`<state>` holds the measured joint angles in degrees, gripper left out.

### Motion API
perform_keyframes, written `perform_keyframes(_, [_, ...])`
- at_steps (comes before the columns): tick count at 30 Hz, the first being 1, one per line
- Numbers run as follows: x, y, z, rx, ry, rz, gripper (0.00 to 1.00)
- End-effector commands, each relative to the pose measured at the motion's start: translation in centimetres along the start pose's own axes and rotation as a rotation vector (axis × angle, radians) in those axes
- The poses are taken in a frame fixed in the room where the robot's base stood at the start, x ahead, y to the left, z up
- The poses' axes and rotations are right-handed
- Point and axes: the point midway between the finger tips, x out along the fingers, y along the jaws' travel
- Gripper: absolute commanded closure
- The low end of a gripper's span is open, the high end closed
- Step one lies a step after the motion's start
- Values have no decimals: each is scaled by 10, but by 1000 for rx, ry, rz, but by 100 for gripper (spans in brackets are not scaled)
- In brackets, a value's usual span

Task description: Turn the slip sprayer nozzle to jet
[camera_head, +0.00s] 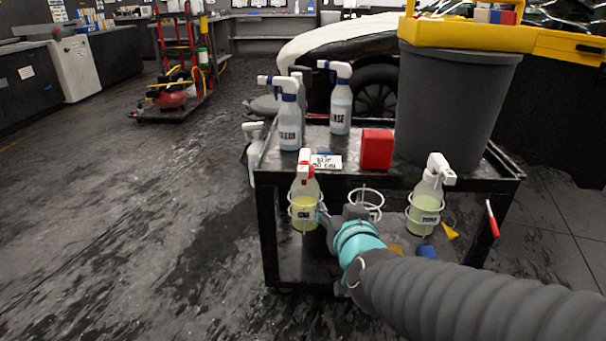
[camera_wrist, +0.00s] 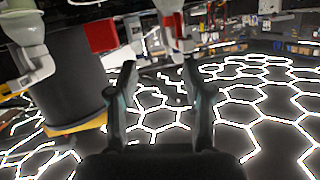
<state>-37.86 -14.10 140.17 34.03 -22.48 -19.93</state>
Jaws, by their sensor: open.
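A clear spray bottle (camera_head: 304,200) with yellowish liquid and a red and white sprayer head (camera_head: 305,163) hangs upright in a white ring at the cart's front left. Its label is too small to read surely, so I cannot confirm it is the slip sprayer. The nozzle's setting is too small to tell. My gripper (camera_head: 335,215) is just right of this bottle, below its head; contact cannot be told. In the wrist view my gripper (camera_wrist: 159,65) is open, with nothing between its fingers. The red and white head (camera_wrist: 174,22) shows beyond the fingertips at the top.
Another sprayer (camera_head: 425,205) hangs at the cart's front right, with an empty ring (camera_head: 367,203) between. Two bottles (camera_head: 290,125) (camera_head: 340,108), a card (camera_head: 325,161), a red box (camera_head: 376,149) and a grey bin (camera_head: 450,105) stand on the black cart (camera_head: 340,180).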

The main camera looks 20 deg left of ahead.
Motion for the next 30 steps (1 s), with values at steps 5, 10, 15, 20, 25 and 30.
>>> perform_keyframes(5, [20,-44,4,-41,146,53,50])
perform_keyframes(10, [20,-66,9,-85,248,126,50])
perform_keyframes(15, [17,-74,11,-110,297,170,50])
perform_keyframes(20, [25,-72,8,-114,305,181,50])
perform_keyframes(25, [50,-68,0,-115,305,181,50])
perform_keyframes(30, [80,-63,-10,-113,304,181,50])
